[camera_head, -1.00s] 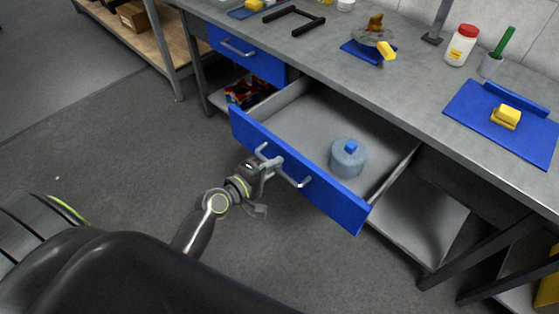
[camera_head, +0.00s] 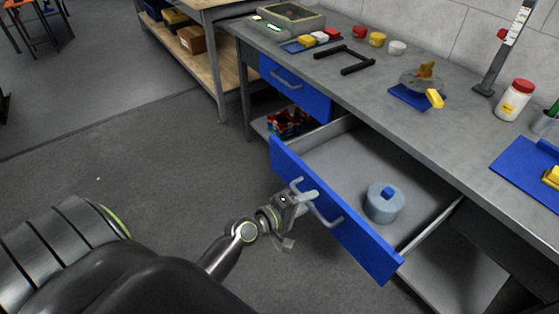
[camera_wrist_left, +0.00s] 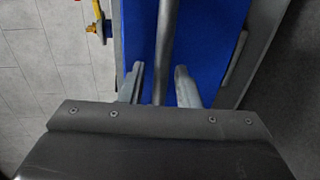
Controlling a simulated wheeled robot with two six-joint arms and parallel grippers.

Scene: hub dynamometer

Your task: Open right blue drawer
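The right blue drawer (camera_head: 345,225) is pulled far out from under the grey workbench in the head view. A grey-blue round container with a blue knob (camera_head: 384,203) stands inside it. The drawer's grey bar handle (camera_head: 328,215) is on its front. My left gripper (camera_head: 306,196) is at the left part of the handle. In the left wrist view, the handle bar (camera_wrist_left: 166,50) runs between the two fingers of my left gripper (camera_wrist_left: 160,82). The fingers are apart, with a visible gap beside the bar. My right gripper is not in view.
A closed left blue drawer (camera_head: 295,88) is beside the open one. The workbench top (camera_head: 340,98) carries a black frame, several small jars and a blue mat (camera_head: 525,168). A wooden-shelved bench (camera_head: 205,70) stands behind.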

